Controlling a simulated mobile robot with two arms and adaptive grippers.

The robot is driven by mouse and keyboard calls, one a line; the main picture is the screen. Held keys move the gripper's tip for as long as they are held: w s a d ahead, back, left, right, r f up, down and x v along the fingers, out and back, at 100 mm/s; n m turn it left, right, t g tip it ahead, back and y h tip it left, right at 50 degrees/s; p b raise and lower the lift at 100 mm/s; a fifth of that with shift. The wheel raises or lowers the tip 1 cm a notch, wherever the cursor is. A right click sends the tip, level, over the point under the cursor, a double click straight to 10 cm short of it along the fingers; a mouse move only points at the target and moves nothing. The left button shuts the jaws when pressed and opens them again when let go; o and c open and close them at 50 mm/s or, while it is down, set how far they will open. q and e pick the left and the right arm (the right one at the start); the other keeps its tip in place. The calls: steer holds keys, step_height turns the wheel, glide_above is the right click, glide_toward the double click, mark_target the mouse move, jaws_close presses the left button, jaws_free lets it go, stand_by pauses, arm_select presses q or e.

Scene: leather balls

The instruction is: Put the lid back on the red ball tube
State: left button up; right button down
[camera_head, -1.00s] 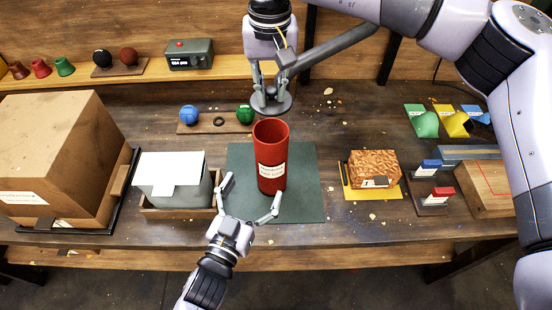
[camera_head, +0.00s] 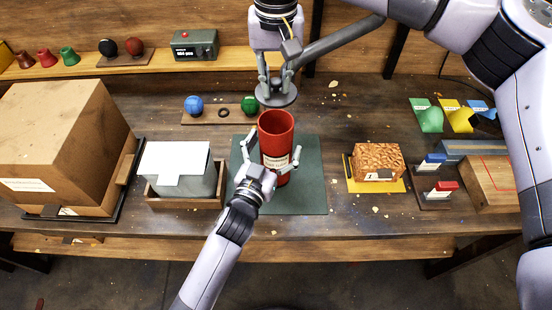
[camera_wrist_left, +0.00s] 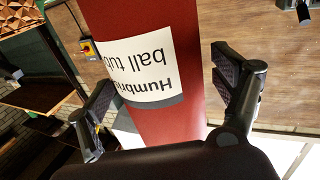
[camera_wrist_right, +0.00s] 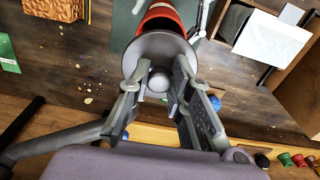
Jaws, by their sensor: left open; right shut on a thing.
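The red ball tube (camera_head: 276,128) stands upright and open-topped on the dark green mat (camera_head: 312,190). Its white label shows large in the left wrist view (camera_wrist_left: 150,62). My left gripper (camera_head: 272,152) is open, with its fingers on either side of the tube's body; a gap shows between the fingers and the tube. My right gripper (camera_head: 274,88) is shut on the grey lid (camera_head: 277,97) and holds it above and behind the tube's mouth. In the right wrist view the lid's knob (camera_wrist_right: 158,82) sits between the fingers, and the lid (camera_wrist_right: 152,48) partly hides the tube.
A grey box with white papers (camera_head: 184,168) stands left of the mat. A wooden stand (camera_head: 212,117) with blue and green balls lies behind the tube, near the lid. A patterned block (camera_head: 378,158) sits right. The table between mat and block is clear.

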mark_target(276, 111)
arm_select(q)
steer(key=shift+w+d, duration=0.2)
steer(key=shift+w, duration=0.2)
steer(key=shift+c, duration=0.6)
steer(key=c, duration=1.7)
arm_select(e)
steer(key=shift+f, duration=2.45)
steer(key=shift+f, duration=0.85)
steer(key=shift+f, duration=0.65)
